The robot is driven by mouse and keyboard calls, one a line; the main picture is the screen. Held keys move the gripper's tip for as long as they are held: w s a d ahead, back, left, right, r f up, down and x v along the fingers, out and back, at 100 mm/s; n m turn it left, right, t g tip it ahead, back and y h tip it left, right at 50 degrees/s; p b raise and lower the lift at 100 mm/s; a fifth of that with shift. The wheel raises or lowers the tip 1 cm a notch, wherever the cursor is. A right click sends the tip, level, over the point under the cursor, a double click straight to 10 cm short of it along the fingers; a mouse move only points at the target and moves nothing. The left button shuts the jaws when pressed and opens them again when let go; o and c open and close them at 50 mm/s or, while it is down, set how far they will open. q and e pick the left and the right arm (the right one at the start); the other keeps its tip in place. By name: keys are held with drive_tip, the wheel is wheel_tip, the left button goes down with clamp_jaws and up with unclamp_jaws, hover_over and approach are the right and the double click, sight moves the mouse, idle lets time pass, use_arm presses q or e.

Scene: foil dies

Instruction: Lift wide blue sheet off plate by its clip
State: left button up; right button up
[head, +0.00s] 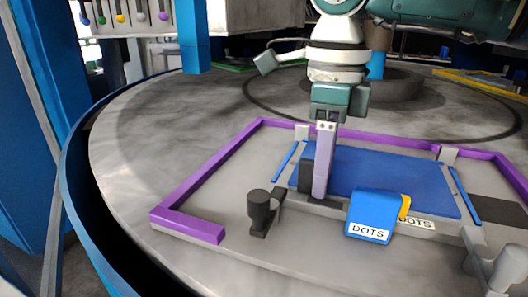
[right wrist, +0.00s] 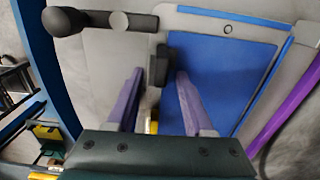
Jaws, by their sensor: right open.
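The wide blue sheet (head: 385,177) lies flat on the grey plate (head: 225,195). A dark clip (head: 307,176) stands at the sheet's left edge; it also shows in the right wrist view (right wrist: 160,64). My right gripper (head: 321,192) points down beside the clip with its purple fingers. In the right wrist view the fingers (right wrist: 159,74) are apart, and the clip appears between their tips. I cannot tell whether they touch it. The sheet (right wrist: 222,75) also shows there. My left gripper is not in view.
Purple rails (head: 200,183) border the plate. A dark knobbed post (head: 260,208) stands left of the clip. A blue DOTS tag (head: 371,213) stands at the front, with a yellow one (head: 404,206) behind it. The round table (head: 135,140) is clear at the left.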

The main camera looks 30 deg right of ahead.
clamp_jaws()
idle(1.3)
